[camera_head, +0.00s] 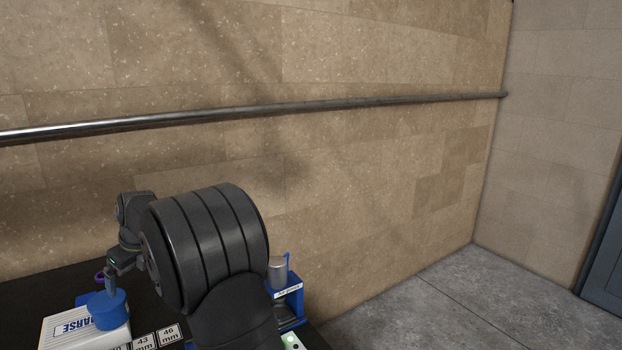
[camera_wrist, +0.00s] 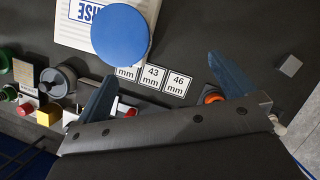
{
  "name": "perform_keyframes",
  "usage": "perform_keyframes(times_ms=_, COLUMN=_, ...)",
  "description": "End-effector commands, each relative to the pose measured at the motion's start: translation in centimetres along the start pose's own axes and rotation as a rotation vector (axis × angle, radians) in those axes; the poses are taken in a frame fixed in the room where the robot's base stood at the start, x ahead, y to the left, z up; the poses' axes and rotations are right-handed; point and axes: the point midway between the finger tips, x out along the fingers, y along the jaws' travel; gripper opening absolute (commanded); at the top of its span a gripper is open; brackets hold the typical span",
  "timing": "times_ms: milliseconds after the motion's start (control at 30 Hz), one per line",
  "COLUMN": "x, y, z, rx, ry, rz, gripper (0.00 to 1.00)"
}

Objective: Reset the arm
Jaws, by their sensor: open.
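My gripper (camera_wrist: 163,68) is open in the wrist view, its two dark blue fingers wide apart with nothing held between them. In the head view my arm reaches over the left part of the black table, and my large dark arm link hides much of the table. A round blue piece (camera_wrist: 125,32) lies over a white box with blue lettering (camera_wrist: 72,36) just beyond the fingers. The blue piece also shows in the head view (camera_head: 108,312), on or just above the white box (camera_head: 60,332); I cannot tell if they touch.
White number cards (camera_wrist: 152,76) marked 43 and 46 mm lie beside the box. Several small coloured parts and a dark round knob (camera_wrist: 57,82) are at the left of the wrist view. A blue fixture with a metal cylinder (camera_head: 278,271) stands right of my arm. A wall rail (camera_head: 260,109) runs behind.

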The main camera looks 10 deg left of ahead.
Motion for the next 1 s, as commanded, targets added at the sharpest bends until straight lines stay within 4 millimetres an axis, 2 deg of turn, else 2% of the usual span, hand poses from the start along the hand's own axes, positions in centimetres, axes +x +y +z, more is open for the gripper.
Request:
perform_keyframes(times_ms=133, x=-2.2, y=-1.9, z=-1.2, rx=0.003, ry=-0.001, rz=-0.002, gripper=1.00)
perform_keyframes(times_ms=600, x=-0.2, y=-11.1, z=-2.3, rx=0.113, ry=0.002, rz=-0.046, gripper=1.00)
perform_keyframes(times_ms=1000, x=1.2, y=-18.7, z=-4.3, rx=0.203, ry=0.003, rz=-0.084, gripper=1.00)
